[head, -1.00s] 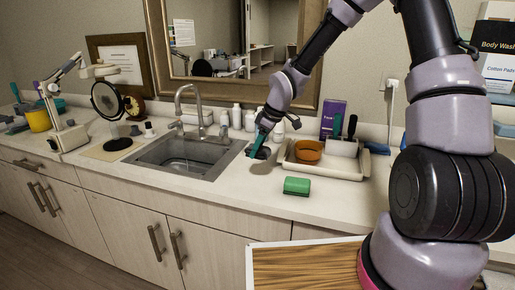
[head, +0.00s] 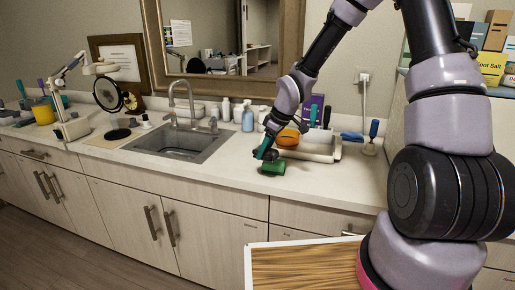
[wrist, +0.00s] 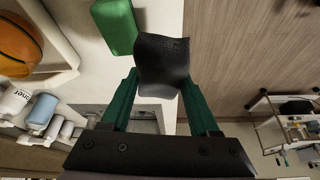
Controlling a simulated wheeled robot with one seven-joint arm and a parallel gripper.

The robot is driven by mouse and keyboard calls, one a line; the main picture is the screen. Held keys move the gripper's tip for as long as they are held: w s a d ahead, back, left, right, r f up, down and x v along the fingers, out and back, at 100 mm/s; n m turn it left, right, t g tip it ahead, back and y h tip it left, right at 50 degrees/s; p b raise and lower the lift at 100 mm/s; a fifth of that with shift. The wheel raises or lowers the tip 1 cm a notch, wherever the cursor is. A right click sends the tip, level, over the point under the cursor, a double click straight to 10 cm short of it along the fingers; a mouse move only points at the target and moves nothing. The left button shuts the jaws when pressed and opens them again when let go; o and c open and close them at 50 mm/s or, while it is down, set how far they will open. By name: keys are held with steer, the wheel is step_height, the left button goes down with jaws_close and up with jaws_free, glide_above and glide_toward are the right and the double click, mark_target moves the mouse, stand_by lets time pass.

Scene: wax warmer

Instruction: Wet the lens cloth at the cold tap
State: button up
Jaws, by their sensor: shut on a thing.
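A dark grey cloth (wrist: 163,62), which I take as the lens cloth, is pinched between the green fingers of my gripper (wrist: 160,88) in the wrist view. In the head view my gripper (head: 264,150) is low over the counter right of the sink, by the green block (head: 272,168). The cloth shows there only as a small dark patch. The sink (head: 180,145) is left of my gripper, with a curved metal spout (head: 181,88) behind it. Tap handles stand on both sides of the spout; I cannot tell which is cold, or whether water runs.
A tray (head: 318,156) with an orange bowl (head: 288,137) is right of my gripper. A round mirror (head: 107,94) is left of the sink. The counter front between sink and block is clear.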

steer(key=d+f+m+h, duration=0.1)
steer(key=d+m, duration=0.3)
steer(key=d, duration=0.3)
steer(key=d+f+m+t+h, duration=0.1)
steer(key=d+f+m, duration=0.1)
steer(key=d, duration=0.4)
steer(key=w+d+f+m+t+h, duration=0.1)
steer(key=d+f+m, duration=0.1)
steer(key=d+m, duration=0.3)
steer(key=shift+d+f+m+h, duration=0.2)
steer(key=shift+d+m+h, duration=0.15)
steer(key=shift+d, duration=1)
